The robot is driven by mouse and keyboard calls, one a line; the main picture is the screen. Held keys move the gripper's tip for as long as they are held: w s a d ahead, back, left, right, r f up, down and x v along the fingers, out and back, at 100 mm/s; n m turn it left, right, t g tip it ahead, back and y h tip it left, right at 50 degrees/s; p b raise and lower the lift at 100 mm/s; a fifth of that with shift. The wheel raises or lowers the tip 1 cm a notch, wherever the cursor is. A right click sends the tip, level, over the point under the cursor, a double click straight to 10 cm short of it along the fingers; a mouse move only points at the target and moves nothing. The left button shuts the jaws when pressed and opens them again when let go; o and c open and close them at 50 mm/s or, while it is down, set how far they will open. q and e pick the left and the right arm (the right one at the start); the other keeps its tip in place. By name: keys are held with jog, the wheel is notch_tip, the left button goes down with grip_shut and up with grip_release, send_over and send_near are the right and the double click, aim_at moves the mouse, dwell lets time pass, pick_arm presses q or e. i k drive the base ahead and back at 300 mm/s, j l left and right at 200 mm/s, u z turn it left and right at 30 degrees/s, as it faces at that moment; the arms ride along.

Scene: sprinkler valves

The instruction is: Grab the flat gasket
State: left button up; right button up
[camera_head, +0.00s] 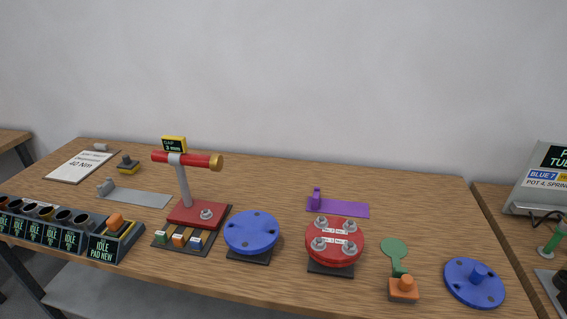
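Neither of my grippers shows in the view.
A blue flange (251,233) and a red stand with a horizontal bar (187,160) are left of centre. A row of labelled pots (60,225) lines the left front. A purple bracket (338,207) and grey bracket (140,196) lie farther back.

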aim_at(392, 247)
jog(key=i+j+z, duration=0.15)
jog(key=z, duration=0.2)
jog(key=i+j+z, duration=0.15)
jog(key=j+z, duration=0.25)
jog(key=i+j+z, duration=0.1)
jog(key=z, duration=0.25)
